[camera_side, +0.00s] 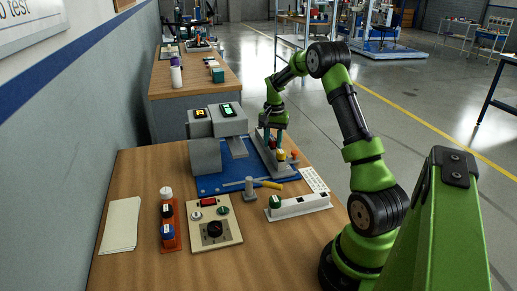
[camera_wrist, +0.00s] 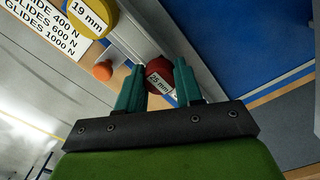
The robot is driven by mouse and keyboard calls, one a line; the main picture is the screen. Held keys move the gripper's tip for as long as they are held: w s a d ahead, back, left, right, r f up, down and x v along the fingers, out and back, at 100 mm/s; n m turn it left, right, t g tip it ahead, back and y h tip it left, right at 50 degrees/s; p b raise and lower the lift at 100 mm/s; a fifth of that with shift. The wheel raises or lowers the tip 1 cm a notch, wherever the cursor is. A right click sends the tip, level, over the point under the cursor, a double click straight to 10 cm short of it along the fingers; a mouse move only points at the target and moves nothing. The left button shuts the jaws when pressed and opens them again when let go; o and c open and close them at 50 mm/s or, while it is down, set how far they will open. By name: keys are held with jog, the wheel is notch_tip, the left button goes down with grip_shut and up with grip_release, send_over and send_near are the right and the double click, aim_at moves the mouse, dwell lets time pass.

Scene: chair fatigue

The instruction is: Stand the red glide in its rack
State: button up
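The red glide, a dark red round piece marked "25 mm" (camera_wrist: 159,77), shows between the teal fingertips of my gripper (camera_wrist: 160,72) in the wrist view. The fingers stand apart, one on each side of it, and cover part of its edges. I cannot tell whether they touch it. In the side view my gripper (camera_side: 276,128) points down over a grey rail (camera_side: 262,147) at the back right of the bench, close above the coloured pieces there. I cannot tell for sure which holder is the red glide's rack.
A yellow "19 mm" piece (camera_wrist: 90,18) and an orange knob (camera_wrist: 102,71) are near my fingers. A grey machine (camera_side: 206,155) stands left of the rail. A white strip (camera_side: 303,205) with a green-topped piece, a control panel (camera_side: 230,237) and an orange-red tray (camera_side: 171,242) stand nearer.

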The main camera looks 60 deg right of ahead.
aim_at(273, 139)
jog(key=shift+c, duration=0.7)
jog(key=shift+r, duration=2.1)
jog(key=shift+r, duration=2.05)
jog(key=shift+r, duration=3)
jog(key=s+a+f, duration=0.1)
jog(key=s+a, duration=0.5)
jog(key=s, duration=0.5)
jog(key=s+a+f, duration=0.1)
jog(key=s+a, duration=0.6)
jog(key=s, duration=0.5)
jog(key=shift+a, duration=0.1)
